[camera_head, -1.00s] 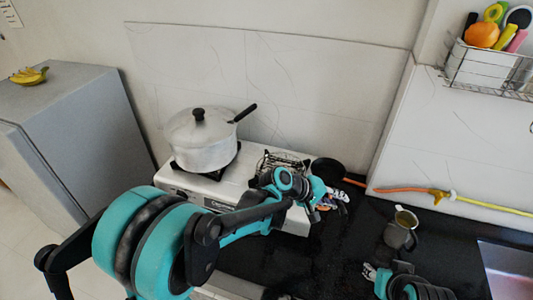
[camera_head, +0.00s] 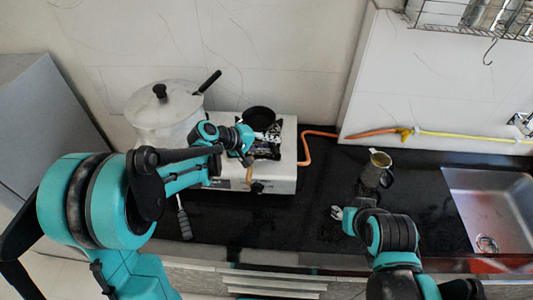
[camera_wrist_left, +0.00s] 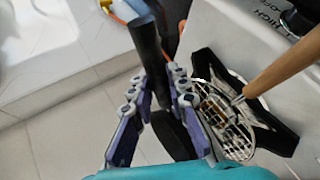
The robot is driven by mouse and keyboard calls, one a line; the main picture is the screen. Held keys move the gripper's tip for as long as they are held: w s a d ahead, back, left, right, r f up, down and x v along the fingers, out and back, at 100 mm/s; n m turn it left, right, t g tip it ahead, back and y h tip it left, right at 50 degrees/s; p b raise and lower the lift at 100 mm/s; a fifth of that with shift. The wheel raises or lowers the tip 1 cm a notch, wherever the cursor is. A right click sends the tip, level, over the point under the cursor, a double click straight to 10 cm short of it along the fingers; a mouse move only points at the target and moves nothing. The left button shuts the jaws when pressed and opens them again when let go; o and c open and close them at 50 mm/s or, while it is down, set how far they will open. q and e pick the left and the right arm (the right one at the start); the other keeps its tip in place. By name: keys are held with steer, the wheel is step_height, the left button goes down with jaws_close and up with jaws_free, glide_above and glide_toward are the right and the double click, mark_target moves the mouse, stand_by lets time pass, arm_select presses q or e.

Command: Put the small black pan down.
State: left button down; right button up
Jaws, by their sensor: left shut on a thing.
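The small black pan (camera_head: 259,117) is over the right burner of the white stove (camera_head: 286,178). My left gripper (camera_head: 268,137) is shut on it, at its near side in the head view. In the left wrist view, a dark rod-like part of the pan (camera_wrist_left: 151,52) passes between the fingers of my left gripper (camera_wrist_left: 160,95). The burner grate (camera_wrist_left: 235,120) is just right of the fingers there. I cannot tell whether the pan touches the burner. My right gripper (camera_head: 338,213) is over the black counter, apart from the pan; its jaw state is unclear.
A large lidded pot (camera_head: 160,112) stands on the stove's left side. A metal jug (camera_head: 375,172) stands on the counter (camera_head: 315,235), left of the sink (camera_head: 490,205). An orange hose (camera_head: 345,133) runs along the wall. A dark-handled utensil (camera_head: 183,215) lies at front left.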

arm_select(q)
steer(key=f, duration=0.1)
steer(key=a+f+b, duration=0.1)
steer(key=f, duration=0.2)
steer(key=shift+w+a+f, duration=0.15)
steer(key=shift+w+a, duration=0.15)
steer(key=shift+w, duration=0.1)
steer(key=shift+w+f, duration=0.1)
steer(key=shift+f, duration=0.2)
arm_select(e)
steer(key=shift+w+a+f, duration=0.15)
steer(key=shift+w+f, duration=0.1)
steer(key=shift+f, duration=0.2)
steer(key=shift+w+a+f, duration=0.15)
steer(key=shift+w+f, duration=0.05)
steer(key=shift+f, duration=0.2)
arm_select(q)
steer(key=shift+f+b, duration=0.15)
steer(key=shift+b, duration=0.25)
steer(key=c, duration=1.5)
jaws_free()
steer(key=shift+o, duration=0.2)
arm_select(e)
steer(key=shift+f, duration=0.1)
